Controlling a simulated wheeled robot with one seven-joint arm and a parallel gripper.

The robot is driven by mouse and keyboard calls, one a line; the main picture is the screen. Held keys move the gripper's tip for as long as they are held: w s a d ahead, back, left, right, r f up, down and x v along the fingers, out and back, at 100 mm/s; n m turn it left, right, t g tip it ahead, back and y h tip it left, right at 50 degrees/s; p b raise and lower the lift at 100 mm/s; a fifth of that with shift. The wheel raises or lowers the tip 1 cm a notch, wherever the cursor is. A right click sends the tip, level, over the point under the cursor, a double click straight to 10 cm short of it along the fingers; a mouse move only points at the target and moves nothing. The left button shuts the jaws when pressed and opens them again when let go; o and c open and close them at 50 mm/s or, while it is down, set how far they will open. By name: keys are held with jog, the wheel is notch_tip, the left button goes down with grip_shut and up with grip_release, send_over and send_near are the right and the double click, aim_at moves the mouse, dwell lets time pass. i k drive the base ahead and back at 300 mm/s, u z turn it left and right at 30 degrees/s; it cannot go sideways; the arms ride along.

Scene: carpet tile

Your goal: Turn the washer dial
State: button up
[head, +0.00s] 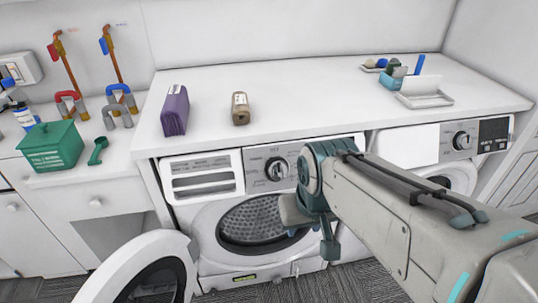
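Two white front-loading machines stand under the counter, and I cannot tell from their labels which is the washer. The right machine (408,147) has a similar dial (462,140) beside a dark display. My arm reaches in from the lower right. My gripper (295,209) is in front of the left machine's drum opening, below and slightly right of its dial, and looks apart from the dial. Its fingertips are not clear, so its opening cannot be told.
The left machine's round door (125,268) stands open at the lower left. The white counter (320,95) holds a purple packet (175,110), a brown jar (240,108) and a blue caddy (393,79). A green box (52,146) sits on the left counter.

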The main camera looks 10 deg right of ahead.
aim_at(277, 169)
jog(key=u, duration=0.4)
jog(key=i, duration=0.9)
jog(key=z, duration=1.2)
jog(key=k, duration=0.85)
jog(key=u, duration=0.75)
